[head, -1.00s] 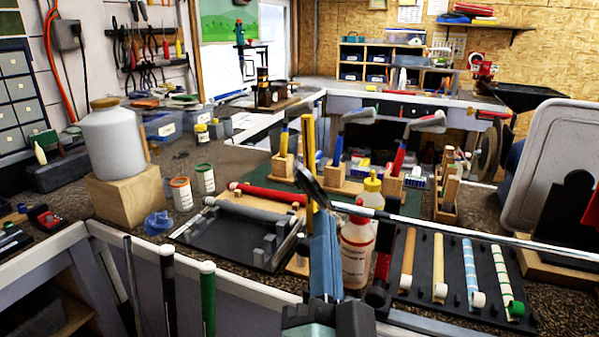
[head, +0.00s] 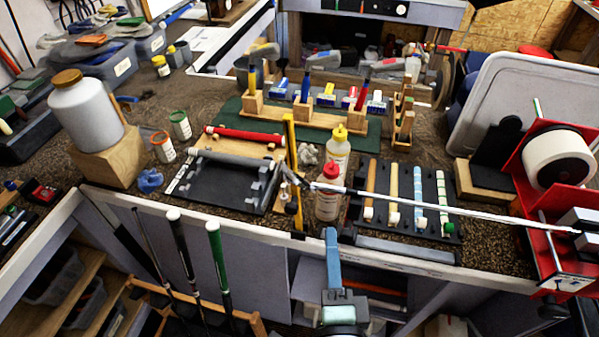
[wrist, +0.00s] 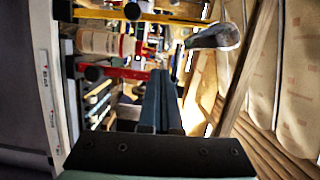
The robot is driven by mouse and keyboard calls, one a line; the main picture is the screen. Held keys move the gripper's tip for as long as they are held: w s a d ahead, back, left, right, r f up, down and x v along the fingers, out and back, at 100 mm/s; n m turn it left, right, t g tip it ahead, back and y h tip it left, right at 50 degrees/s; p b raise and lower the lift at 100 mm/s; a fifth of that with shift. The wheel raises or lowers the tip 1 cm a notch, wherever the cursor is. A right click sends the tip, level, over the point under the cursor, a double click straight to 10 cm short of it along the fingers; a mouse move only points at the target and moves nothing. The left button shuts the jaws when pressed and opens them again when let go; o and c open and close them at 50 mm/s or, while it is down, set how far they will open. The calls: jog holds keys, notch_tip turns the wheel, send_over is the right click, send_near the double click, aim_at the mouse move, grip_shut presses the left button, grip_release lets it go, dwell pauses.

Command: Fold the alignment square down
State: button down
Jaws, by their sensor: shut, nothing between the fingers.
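The alignment square appears to be the thin yellow upright (head: 292,165) standing at the bench front beside the grey club head (head: 289,177). A yellow bar (wrist: 150,15) crosses the top of the wrist view and seems to be the same piece. The club's shaft (head: 430,208) runs right from the head to the red vise (head: 535,225). My gripper (head: 331,235) is in front of the bench edge, right of the yellow upright and apart from it. Its blue-grey fingers (wrist: 160,85) are together and empty.
A red-capped bottle (head: 328,196) and a yellow-capped bottle (head: 339,150) stand right of the upright. A black tray with several grips (head: 405,190) lies under the shaft. A black tray (head: 225,185) is on the left. Several clubs (head: 215,250) lean at the bench front.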

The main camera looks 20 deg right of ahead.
aim_at(292, 193)
jog(key=w+p, duration=0.1)
jog(key=w, duration=1)
jog(key=shift+w+f, duration=0.2)
jog(key=shift+w, duration=0.05)
jog(key=shift+d, duration=0.1)
jog(key=shift+w, duration=0.15)
